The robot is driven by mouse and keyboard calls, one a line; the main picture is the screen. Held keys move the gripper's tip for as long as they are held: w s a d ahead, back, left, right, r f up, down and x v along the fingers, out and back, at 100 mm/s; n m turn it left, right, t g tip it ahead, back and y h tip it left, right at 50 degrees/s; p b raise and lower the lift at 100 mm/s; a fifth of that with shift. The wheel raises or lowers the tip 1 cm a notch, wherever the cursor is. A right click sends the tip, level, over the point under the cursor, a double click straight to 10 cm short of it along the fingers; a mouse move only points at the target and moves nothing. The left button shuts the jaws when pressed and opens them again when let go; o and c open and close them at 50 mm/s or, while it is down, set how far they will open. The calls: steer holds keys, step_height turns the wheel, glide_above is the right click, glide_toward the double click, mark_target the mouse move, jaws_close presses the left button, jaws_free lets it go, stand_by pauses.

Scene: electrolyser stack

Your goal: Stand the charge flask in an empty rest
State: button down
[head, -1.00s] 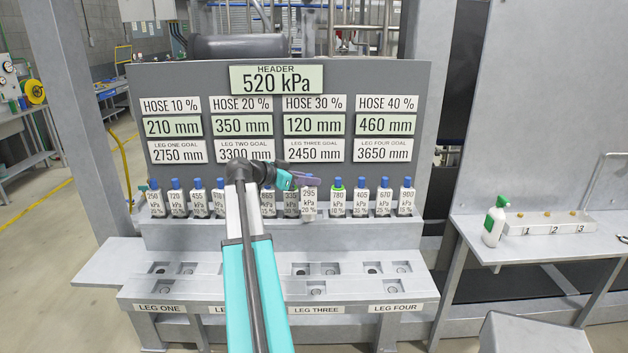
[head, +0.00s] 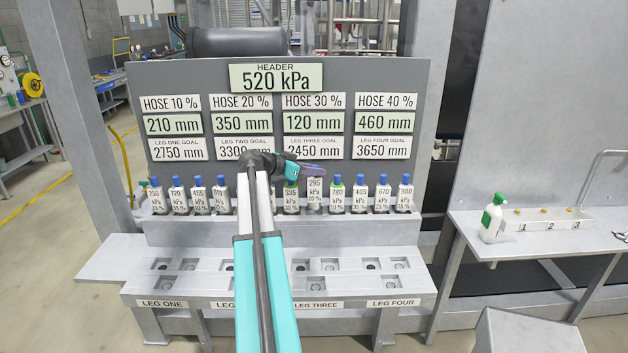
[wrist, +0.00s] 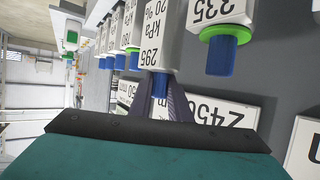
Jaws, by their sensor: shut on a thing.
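The flask labelled 295 kPa 20 % (head: 315,190) is between the fingers of my gripper (head: 312,169), which is shut on it near its top. It stands higher than its neighbours in the rack row, between the 335 flask (head: 292,198) and the 780 flask (head: 337,196). I cannot tell whether its base touches the rack. In the wrist view the held flask (wrist: 158,45) shows its label, with its cap end between the dark fingers (wrist: 170,102). The front bench (head: 330,288) has leg-labelled blocks with several dark holes and no flasks standing in them.
Several blue-capped flasks stand close on both sides of the held one. The grey panel (head: 137,110) with readouts rises behind. At right, a table holds a green-topped bottle (head: 491,220) and a tray marked 1, 2, 3 (head: 586,226). My arm hides part of the row.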

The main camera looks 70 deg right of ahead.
mark_target(309, 178)
steer(key=shift+f+p, duration=0.9)
steer(key=shift+f, duration=0.9)
steer(key=c, duration=1.9)
jaws_free()
